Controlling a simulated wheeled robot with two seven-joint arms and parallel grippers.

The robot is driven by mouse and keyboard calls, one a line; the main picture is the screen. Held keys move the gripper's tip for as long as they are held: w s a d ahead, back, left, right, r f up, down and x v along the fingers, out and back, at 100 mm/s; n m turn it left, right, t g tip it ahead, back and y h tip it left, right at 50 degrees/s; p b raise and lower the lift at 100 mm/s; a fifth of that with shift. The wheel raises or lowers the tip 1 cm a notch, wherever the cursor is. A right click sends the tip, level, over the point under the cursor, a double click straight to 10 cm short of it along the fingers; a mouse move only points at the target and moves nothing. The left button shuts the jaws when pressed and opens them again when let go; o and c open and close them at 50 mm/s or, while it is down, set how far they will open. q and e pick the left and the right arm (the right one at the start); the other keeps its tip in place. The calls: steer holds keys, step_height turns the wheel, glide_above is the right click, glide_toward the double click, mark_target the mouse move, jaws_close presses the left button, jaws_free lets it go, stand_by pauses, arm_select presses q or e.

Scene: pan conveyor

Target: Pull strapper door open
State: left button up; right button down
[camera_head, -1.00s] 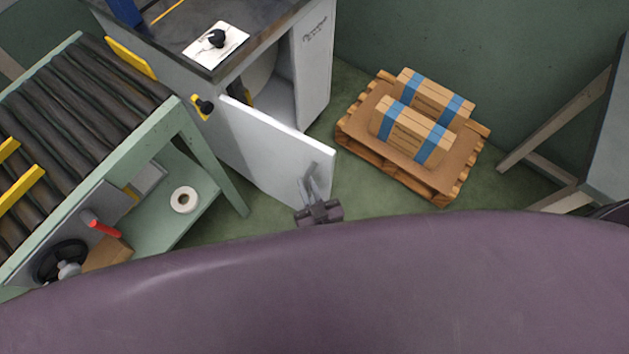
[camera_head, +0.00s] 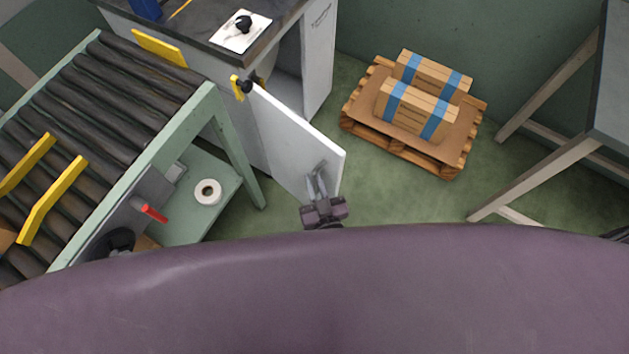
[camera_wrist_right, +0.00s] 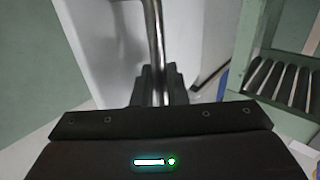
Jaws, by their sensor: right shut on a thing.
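The strapper door (camera_head: 292,135) is a white panel that stands swung out from the grey strapper cabinet (camera_head: 316,50), so the inside shows. My right gripper (camera_head: 320,190) is at the free end of the door and shut on its metal handle. In the right wrist view the handle (camera_wrist_right: 155,45) runs as an upright bar down between the dark fingers (camera_wrist_right: 157,85), with the white door (camera_wrist_right: 105,45) behind it. My left gripper is not in view.
A roller conveyor (camera_head: 110,95) with a green frame stands at left, a white tape roll (camera_head: 208,192) on its lower shelf. A pallet (camera_head: 400,150) with blue-strapped boxes (camera_head: 415,110) lies at right. A grey-topped table (camera_head: 612,90) stands far right. Green floor between is clear.

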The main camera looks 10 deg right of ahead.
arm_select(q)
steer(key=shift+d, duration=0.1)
arm_select(e)
steer(key=shift+a+r, duration=0.1)
steer(key=c, duration=1.5)
jaws_free()
steer(key=shift+c, duration=0.2)
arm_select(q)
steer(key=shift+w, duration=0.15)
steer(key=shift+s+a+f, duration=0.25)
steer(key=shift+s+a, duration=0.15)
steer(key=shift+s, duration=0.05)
arm_select(e)
steer(key=s+d, duration=0.1)
steer(key=s, duration=0.6)
steer(key=shift+s+d, duration=0.2)
steer(key=shift+s, duration=0.1)
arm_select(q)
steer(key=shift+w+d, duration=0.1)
